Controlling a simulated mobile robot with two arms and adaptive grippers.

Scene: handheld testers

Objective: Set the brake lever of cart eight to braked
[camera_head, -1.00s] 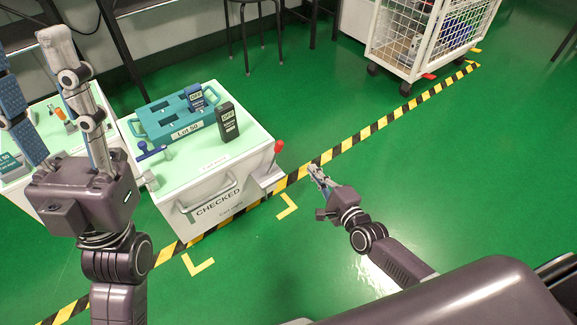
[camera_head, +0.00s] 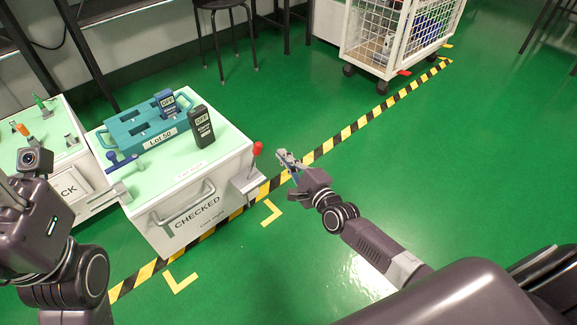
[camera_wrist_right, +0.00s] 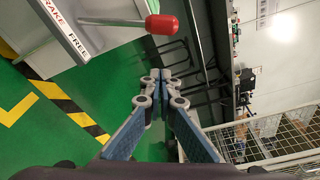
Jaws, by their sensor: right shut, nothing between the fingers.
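The white cart (camera_head: 196,186) has a pale green top, a front handle and a CHECKED sign; the smaller lettering below is hard to read. Its brake lever, with a red knob (camera_head: 257,148), stands up at the cart's right side. In the right wrist view the red knob (camera_wrist_right: 161,24) sits on a grey rod, beside a plate reading BRAKE FREE (camera_wrist_right: 68,32). My right gripper (camera_head: 281,157) is shut and empty, just right of the knob and apart from it. My left gripper (camera_head: 12,190) is at the left edge, its fingertips cut off or hidden.
On the cart top are a teal Lot 50 tray (camera_head: 150,128), a dark tester (camera_head: 201,126), a blue tester (camera_head: 168,103) and a blue T-shaped piece (camera_head: 120,160). Another cart (camera_head: 72,188) stands left. A wire cage cart (camera_head: 395,40) stands behind. Green floor at right is clear.

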